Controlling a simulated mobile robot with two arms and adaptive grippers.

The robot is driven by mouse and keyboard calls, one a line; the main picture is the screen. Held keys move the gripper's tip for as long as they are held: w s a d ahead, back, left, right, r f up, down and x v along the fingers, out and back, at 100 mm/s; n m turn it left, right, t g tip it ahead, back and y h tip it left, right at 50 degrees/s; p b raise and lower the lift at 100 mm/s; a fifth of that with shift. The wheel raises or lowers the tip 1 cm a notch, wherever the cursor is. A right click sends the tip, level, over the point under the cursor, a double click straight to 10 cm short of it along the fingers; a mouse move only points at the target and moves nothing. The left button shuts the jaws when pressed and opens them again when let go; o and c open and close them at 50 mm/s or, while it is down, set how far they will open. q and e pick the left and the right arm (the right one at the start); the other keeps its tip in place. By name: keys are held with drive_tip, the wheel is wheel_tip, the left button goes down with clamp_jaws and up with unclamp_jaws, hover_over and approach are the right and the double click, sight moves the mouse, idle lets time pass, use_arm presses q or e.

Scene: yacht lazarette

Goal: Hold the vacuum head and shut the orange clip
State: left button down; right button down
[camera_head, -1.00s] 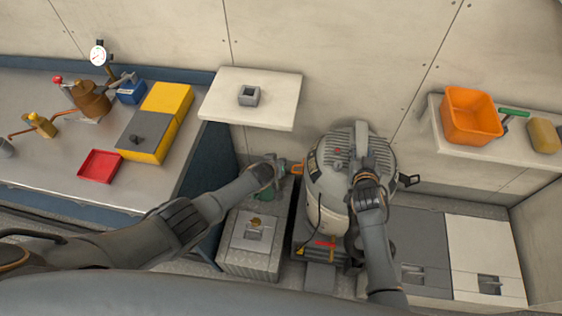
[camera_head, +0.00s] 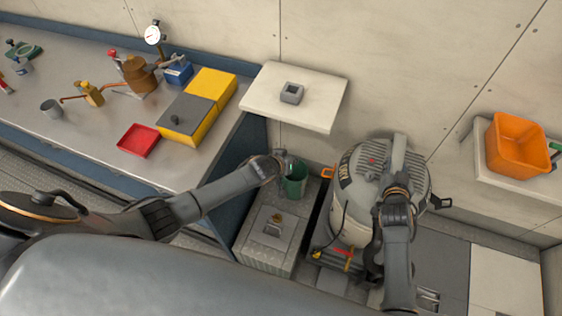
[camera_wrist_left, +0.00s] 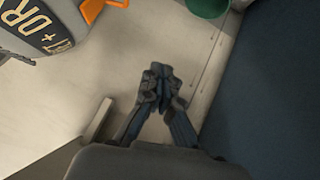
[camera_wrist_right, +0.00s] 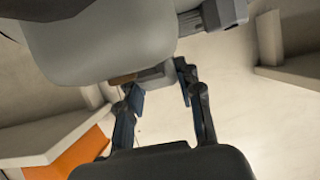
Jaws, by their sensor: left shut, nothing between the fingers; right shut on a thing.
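The vacuum stands on the floor, its grey ribbed head (camera_head: 372,165) on top of a light drum (camera_head: 350,222). My right gripper (camera_head: 397,172) is shut on the vacuum head's handle; in the right wrist view the fingers (camera_wrist_right: 158,85) reach up to the grey part, their contact partly hidden. The orange clip (camera_head: 328,171) juts from the drum's left side and shows in the left wrist view (camera_wrist_left: 92,10); whether it is latched is unclear. My left gripper (camera_head: 281,163) is shut and empty, apart from the clip on its left; its fingertips (camera_wrist_left: 160,75) meet.
A green container (camera_head: 295,183) stands just below my left gripper. A ridged metal box (camera_head: 262,252) is in front of it. A white shelf (camera_head: 318,108) overhangs behind. The workbench (camera_head: 95,165) is at left; an orange bin (camera_head: 517,150) sits on the right shelf.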

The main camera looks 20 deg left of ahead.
use_arm(q)
drive_tip(key=shift+s+a+r, duration=0.5)
drive_tip(key=shift+s+a, duration=0.25)
drive_tip(key=shift+s, duration=0.1)
drive_tip(key=shift+s+a+r, duration=0.5)
drive_tip(key=shift+s+a, duration=0.2)
drive_tip(key=shift+s, duration=0.15)
use_arm(e)
drive_tip(key=c, duration=0.8)
unclamp_jaws()
drive_tip(key=shift+s, duration=0.1)
